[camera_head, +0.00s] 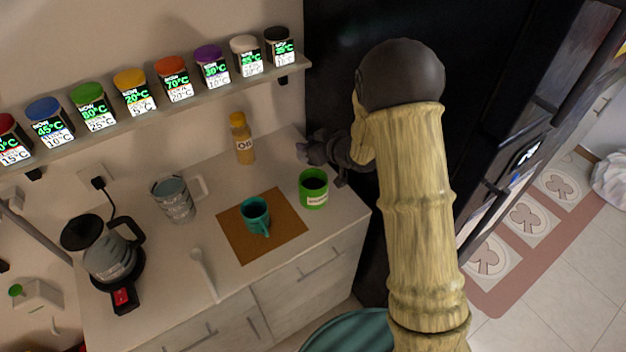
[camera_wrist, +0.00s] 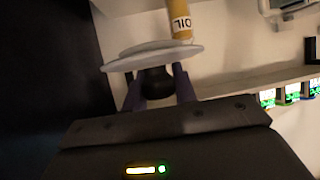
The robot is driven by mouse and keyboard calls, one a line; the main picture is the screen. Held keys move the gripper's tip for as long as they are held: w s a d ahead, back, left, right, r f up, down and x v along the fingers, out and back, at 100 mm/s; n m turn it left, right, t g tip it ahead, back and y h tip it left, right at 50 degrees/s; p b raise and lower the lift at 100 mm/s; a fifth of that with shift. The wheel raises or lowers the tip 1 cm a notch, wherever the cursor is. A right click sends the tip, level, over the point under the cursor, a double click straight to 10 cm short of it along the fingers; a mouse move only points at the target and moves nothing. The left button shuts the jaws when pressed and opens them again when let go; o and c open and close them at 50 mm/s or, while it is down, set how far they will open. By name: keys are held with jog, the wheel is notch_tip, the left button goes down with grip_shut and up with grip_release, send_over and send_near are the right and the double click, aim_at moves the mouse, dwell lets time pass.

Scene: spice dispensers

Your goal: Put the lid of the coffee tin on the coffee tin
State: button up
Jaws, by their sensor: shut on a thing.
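A green open-topped tin with a white label (camera_head: 313,198), dark inside, stands upright near the counter's right end. I take it for the coffee tin; its label is too small to read. My gripper (camera_head: 312,152) is behind the tin in the head view, apart from it. In the wrist view my gripper (camera_wrist: 155,92) is shut on the dark knob of the lid (camera_wrist: 150,54). The lid is a thin pale disc, beyond the fingertips and slightly tilted in that picture. The lid is not clearly visible in the head view.
An oil bottle (camera_head: 243,145) stands left of my gripper. A teal mug (camera_head: 256,216) sits on a brown mat (camera_head: 285,240). A grey container (camera_head: 174,202) and a kettle (camera_head: 108,255) are farther left. A shelf (camera_head: 150,113) with spice dispensers runs above; a black fridge (camera_head: 340,60) is right.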

jog(key=p, duration=0.1)
send_over(309, 170)
jog(key=s, duration=0.2)
jog(key=shift+s+d+f, duration=0.1)
jog(key=shift+s+f, duration=0.05)
jog(key=shift+f, duration=2.75)
jog(key=shift+f, duration=0.1)
jog(key=shift+f+p, duration=0.6)
jog(key=shift+f, duration=1.4)
jog(key=shift+f, duration=0.15)
jog(key=o, duration=1)
jog(key=shift+c, duration=0.2)
